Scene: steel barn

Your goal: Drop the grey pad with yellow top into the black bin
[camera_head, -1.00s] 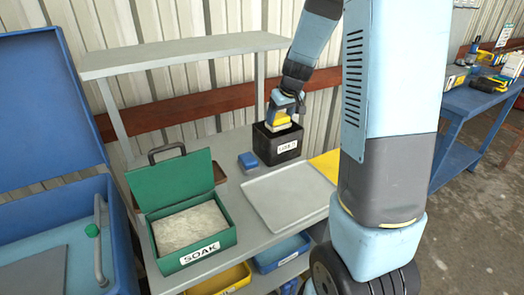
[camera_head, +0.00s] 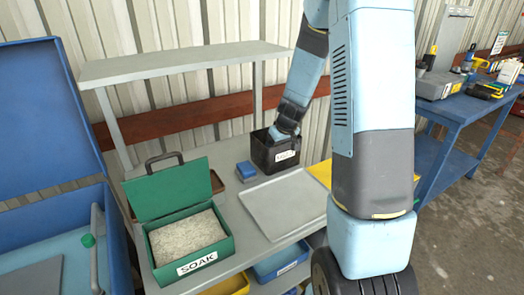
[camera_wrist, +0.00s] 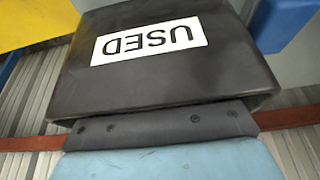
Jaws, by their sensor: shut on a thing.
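The black bin (camera_head: 268,162) stands upright at the back of the grey bench, with a white label on its front. In the wrist view the bin wall (camera_wrist: 240,75) fills the middle, and its label reads USED upside down. My gripper (camera_head: 283,133) reaches down into the bin's open top, with its fingers hidden behind the bin walls. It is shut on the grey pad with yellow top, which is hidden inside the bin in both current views. I cannot tell whether the pad touches the bin floor.
A blue block (camera_head: 246,170) sits left of the bin, and a flat grey tray (camera_head: 282,207) lies in front. A green SOAK box (camera_head: 190,258) stands open at the left. A raised grey shelf (camera_head: 180,62) stands behind, left of my arm.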

